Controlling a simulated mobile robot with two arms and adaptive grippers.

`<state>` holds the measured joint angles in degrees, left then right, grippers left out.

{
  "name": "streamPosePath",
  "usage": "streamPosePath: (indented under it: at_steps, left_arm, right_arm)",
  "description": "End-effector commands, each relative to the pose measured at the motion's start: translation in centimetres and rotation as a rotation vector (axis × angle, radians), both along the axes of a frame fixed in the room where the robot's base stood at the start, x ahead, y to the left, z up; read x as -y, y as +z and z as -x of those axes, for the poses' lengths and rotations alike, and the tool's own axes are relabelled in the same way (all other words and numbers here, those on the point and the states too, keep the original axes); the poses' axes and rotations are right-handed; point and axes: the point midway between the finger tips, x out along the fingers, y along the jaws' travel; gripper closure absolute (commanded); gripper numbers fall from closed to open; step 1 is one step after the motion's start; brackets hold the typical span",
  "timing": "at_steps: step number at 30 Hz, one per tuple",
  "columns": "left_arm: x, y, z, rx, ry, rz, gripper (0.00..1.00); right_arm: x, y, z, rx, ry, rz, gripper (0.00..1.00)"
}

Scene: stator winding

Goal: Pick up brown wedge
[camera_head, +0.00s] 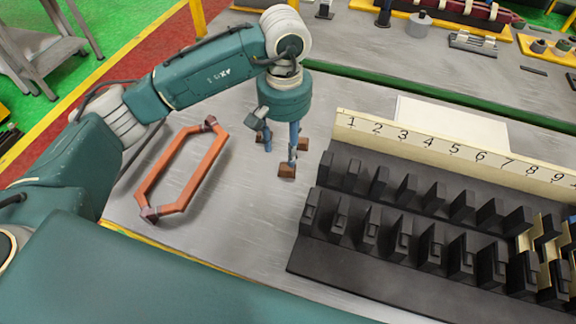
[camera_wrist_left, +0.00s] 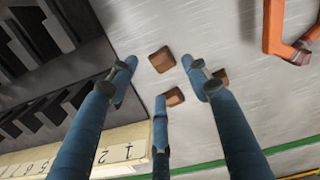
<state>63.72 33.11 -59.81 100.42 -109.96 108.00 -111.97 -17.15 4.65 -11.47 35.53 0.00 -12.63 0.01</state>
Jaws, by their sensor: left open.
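Several small brown wedges lie on the grey table top. The near brown wedge (camera_head: 287,171) is a small block, also in the left wrist view (camera_wrist_left: 161,59). A second brown wedge (camera_head: 302,144) lies behind it, also in the left wrist view (camera_wrist_left: 174,97), partly covered by a finger. A third wedge (camera_wrist_left: 221,75) sits behind another finger. My left gripper (camera_head: 281,152) points down over the wedges with its three blue fingers spread, open and empty. In the left wrist view its fingertips (camera_wrist_left: 160,76) surround the near two wedges; contact is unclear. My right gripper is not in view.
A black slotted stator block (camera_head: 340,255) with a numbered cream strip (camera_head: 345,118) stands to the right. An orange coil (camera_head: 185,168) lies to the left, also in the left wrist view (camera_wrist_left: 272,30). A white sheet (camera_head: 450,122) is behind the strip.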

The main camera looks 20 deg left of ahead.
Motion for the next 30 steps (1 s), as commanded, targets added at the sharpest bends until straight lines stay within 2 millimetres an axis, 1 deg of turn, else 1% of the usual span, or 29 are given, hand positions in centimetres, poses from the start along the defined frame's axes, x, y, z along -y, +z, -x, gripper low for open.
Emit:
streamPosePath:
  at_steps: [1, 4, 8, 11, 16, 19, 23, 28, 29, 30]
  left_arm:
    - [0.0, -0.8, 0.2, -0.007, 0.000, 0.000, 0.52]
    - [0.0, -2.2, 0.1, -0.006, 0.002, 0.002, 0.52]
    - [0.1, -3.3, 0.1, -0.003, 0.001, 0.004, 0.52]
    - [0.1, -3.9, -0.1, -0.005, 0.002, 0.004, 0.52]
    - [0.2, -6.3, -0.5, -0.008, 0.002, 0.004, 0.52]
    - [0.2, -7.8, -0.6, -0.005, 0.002, 0.005, 0.52]
    - [0.2, -8.6, -0.7, -0.002, 0.001, 0.005, 0.52]
    - [0.2, -8.6, -0.7, -0.001, 0.001, 0.005, 0.52]
    - [0.2, -8.6, -0.7, -0.001, 0.001, 0.005, 0.54]
    - [0.2, -8.6, -0.7, -0.001, 0.001, 0.005, 0.61]
  right_arm:
    - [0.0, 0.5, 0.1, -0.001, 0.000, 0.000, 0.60]
    - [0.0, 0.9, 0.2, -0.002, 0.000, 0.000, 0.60]
    - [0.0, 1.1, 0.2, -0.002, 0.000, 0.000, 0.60]
    - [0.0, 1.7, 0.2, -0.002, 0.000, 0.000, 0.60]
    - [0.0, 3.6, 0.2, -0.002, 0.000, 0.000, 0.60]
    - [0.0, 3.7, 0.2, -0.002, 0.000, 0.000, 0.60]
    - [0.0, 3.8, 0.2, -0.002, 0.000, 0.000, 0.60]
    - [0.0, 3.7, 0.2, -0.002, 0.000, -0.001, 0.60]
    - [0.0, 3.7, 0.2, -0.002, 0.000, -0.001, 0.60]
    - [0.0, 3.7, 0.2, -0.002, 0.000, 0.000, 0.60]
